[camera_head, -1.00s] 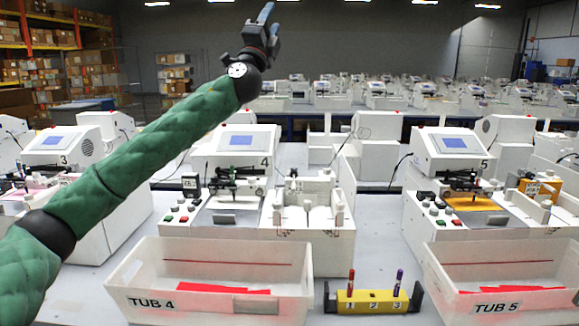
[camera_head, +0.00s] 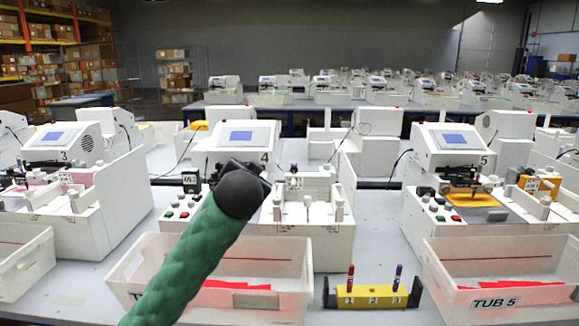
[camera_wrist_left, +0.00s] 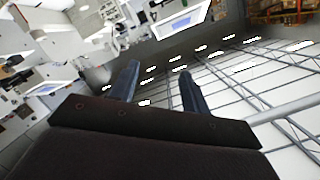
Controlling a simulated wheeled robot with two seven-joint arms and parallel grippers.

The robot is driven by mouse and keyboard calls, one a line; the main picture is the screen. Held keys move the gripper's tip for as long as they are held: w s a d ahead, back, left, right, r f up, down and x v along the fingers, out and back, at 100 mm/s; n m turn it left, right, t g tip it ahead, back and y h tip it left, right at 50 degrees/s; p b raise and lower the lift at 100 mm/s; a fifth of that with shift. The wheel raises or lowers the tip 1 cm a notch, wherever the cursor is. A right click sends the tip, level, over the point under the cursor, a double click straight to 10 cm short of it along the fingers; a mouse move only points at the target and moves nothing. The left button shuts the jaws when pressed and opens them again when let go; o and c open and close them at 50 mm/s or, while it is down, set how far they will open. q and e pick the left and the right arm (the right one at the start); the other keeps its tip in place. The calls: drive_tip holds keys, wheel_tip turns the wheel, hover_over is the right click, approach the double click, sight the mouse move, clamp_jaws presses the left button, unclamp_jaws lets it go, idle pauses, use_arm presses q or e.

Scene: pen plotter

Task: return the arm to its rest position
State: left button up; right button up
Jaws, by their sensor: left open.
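My left arm, in a green sleeve, comes up from the bottom of the head view and ends in a dark wrist in front of plotter 4 (camera_head: 240,136). The left gripper is mostly hidden behind that wrist in the head view. In the left wrist view the left gripper (camera_wrist_left: 157,85) shows two dark fingers spread apart with nothing between them. Behind them are ceiling beams and lights. My right gripper is in neither view.
Tub 4 (camera_head: 296,272) stands under my arm and Tub 5 (camera_head: 430,262) at the right, both with red pieces. A yellow pen holder (camera_head: 372,300) with a red and a purple pen stands between them. Plotter 5 (camera_head: 452,140) is behind Tub 5.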

use_arm(q)
drive_tip(key=s+a+f+n+g+h, duration=0.1)
drive_tip(key=s+a+f+g, duration=0.15)
drive_tip(key=s+f, duration=0.85)
drive_tip(key=s+a+f+n+g+h, duration=0.1)
drive_tip(key=s+f+g, duration=0.2)
drive_tip(key=s+f, duration=0.8)
drive_tip(key=s+a+f+n+g, duration=0.1)
drive_tip(key=s+f+n+g, duration=0.3)
drive_tip(key=f, duration=1.3)
drive_tip(key=s+f+g, duration=0.2)
drive_tip(key=s+f, duration=0.5)
drive_tip(key=s, duration=0.4)
drive_tip(key=s+f+m+g, duration=0.1)
drive_tip(key=s+f+g, duration=0.1)
drive_tip(key=s+f, duration=0.5)
drive_tip(key=s, duration=0.4)
drive_tip(key=shift+d+f+m+p, duration=0.2)
drive_tip(key=shift+f+m+p, duration=0.1)
drive_tip(key=shift+f+p, duration=0.1)
drive_tip(key=shift+w, duration=0.1)
drive_tip(key=shift+c, duration=1.2)
drive_tip(key=shift+a, duration=0.15)
